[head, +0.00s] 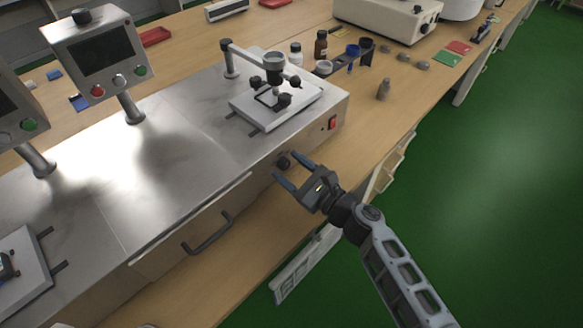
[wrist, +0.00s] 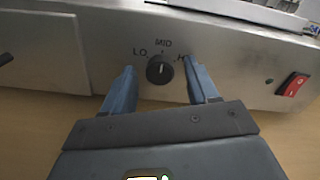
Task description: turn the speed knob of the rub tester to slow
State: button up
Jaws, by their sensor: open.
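The speed knob (wrist: 160,70) is a small dark round knob on the metal front panel of the rub tester (head: 240,175). In the wrist view it has LO marked at its left, MID above it and a partly hidden H label at its right. Its pointer appears to aim up, near MID. My gripper (head: 285,168) is open, with blue fingers pointing at the panel. In the wrist view the fingers (wrist: 160,82) stand on either side of the knob, apart from it.
A red rocker switch (wrist: 293,86) sits on the panel to the right of the knob. A dark drawer handle (head: 208,235) is on the front at the left. A small metal weight (head: 383,90) and bottles stand on the wooden bench beyond.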

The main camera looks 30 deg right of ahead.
jog(key=c, duration=1)
jog(key=shift+c, duration=0.2)
jog(key=shift+f+b, duration=0.1)
jog(key=shift+b, duration=0.25)
jog(key=shift+f+n+b, duration=0.15)
jog(key=shift+n+b, duration=0.9)
jog(key=shift+n, duration=0.05)
jog(key=n+b, duration=0.2)
jog(key=shift+n+b, duration=0.3)
jog(key=shift+n, duration=0.1)
jog(key=n+b, duration=0.3)
jog(key=shift+n+b, duration=1.5)
jog(key=shift+n, duration=0.4)
